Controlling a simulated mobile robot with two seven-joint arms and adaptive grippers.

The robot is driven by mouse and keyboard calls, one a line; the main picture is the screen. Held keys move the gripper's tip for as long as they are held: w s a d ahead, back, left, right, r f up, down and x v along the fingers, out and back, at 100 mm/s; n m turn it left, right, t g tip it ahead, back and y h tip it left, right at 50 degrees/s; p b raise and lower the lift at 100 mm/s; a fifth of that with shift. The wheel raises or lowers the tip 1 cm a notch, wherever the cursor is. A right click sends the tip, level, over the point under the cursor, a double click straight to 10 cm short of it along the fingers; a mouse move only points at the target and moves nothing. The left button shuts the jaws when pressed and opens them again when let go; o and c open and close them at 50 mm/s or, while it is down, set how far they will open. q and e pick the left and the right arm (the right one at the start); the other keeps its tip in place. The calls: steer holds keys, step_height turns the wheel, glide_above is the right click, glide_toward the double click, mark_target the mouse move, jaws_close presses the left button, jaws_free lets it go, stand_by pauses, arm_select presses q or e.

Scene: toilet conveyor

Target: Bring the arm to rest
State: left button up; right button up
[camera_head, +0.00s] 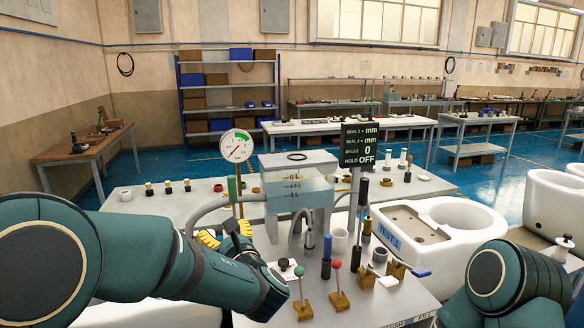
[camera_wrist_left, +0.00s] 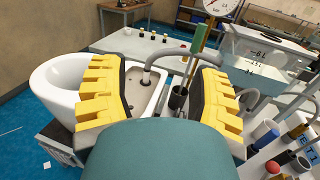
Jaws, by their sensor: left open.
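My left arm comes in from the left of the head view and crosses in front of the test bench (camera_head: 385,306). My left gripper (camera_head: 225,232) has yellow ridged fingers, partly hidden behind my own arm. In the left wrist view the fingers of this gripper (camera_wrist_left: 158,95) stand wide apart with nothing held between them. A white toilet bowl (camera_wrist_left: 65,77) and a dark cup-like holder (camera_wrist_left: 179,97) show beyond the fingers. Part of my right arm shows at the lower right of the head view; its gripper is out of view.
The clear water tank (camera_head: 297,190) and pressure gauge (camera_head: 236,146) stand close to my left gripper. Red and green levers (camera_head: 335,265) stand at the bench front. A white toilet (camera_head: 465,215) sits right of the bench. Blue floor is open behind.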

arm_select(q)
steer(key=s+a+f+n+g+h, duration=0.1)
steer(key=s+f+g, duration=0.15)
steer(key=f, duration=0.35)
steer(key=s+a+f+n+g, duration=0.1)
steer(key=f+g, duration=0.2)
steer(key=f, duration=0.4)
steer(key=s+a+f+n+g+h, duration=0.1)
steer(key=a+f+n+g, duration=0.15)
steer(key=f, duration=0.35)
steer(key=s+d+f+n+g+h, duration=0.3)
steer(key=s+d+f+n+h, duration=0.1)
steer(key=s+f+n, duration=0.6)
steer(key=s+d+f+n+g+h, duration=0.2)
steer(key=s+d+f+n+h, duration=0.3)
steer(key=s+f+n, duration=0.5)
step_height(320, 180, down, 2)
steer(key=n+h, duration=0.2)
steer(key=n, duration=0.5)
steer(key=shift+f+g+b, duration=0.2)
steer(key=shift+g+b, duration=0.1)
steer(key=shift+g, duration=0.1)
arm_select(e)
steer(key=shift+f, duration=0.3)
